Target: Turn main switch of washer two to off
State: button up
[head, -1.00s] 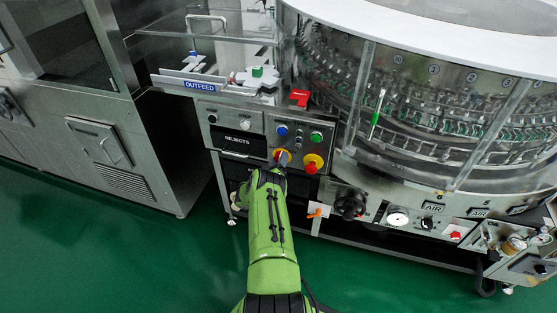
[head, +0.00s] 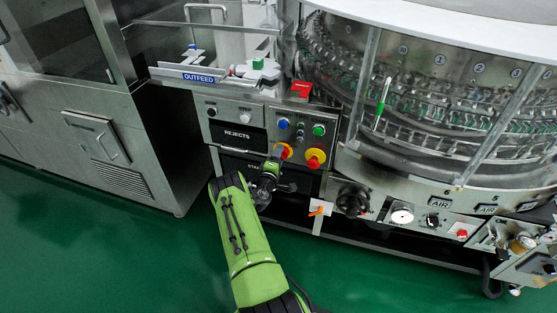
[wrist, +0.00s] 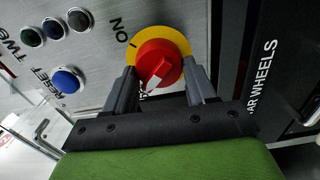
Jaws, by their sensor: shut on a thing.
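The main switch, a red rotary knob (wrist: 158,60) on a yellow round plate (wrist: 179,39), sits between my gripper's fingers in the wrist view. In the head view it is the left red-and-yellow control (head: 285,150) on the washer's panel. My gripper (wrist: 160,86) is shut on the knob, one finger on each side. It also shows in the head view (head: 279,157), reaching up from below left. The knob's white pointer points down and slightly left in the wrist view, away from the ON label (wrist: 118,26). Lettering near the pointer tip is partly hidden.
A second red-and-yellow control (head: 315,160) is just right of the switch. Blue (head: 283,123) and green (head: 318,130) buttons sit above. The REJECTS drawer (head: 237,136) is to the left, and a black knob (head: 352,200) is lower right. Green floor is open in front.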

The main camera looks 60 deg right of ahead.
jog(key=shift+s+n, duration=0.1)
jog(key=shift+n, duration=0.2)
jog(key=o, duration=1)
jog(key=s+a+p, duration=0.2)
jog(key=a+p, duration=0.3)
jog(key=a, duration=1)
jog(key=shift+s+a, duration=0.2)
jog(key=shift+a, duration=0.05)
jog(key=shift+r+p, duration=0.1)
jog(key=shift+p, duration=0.2)
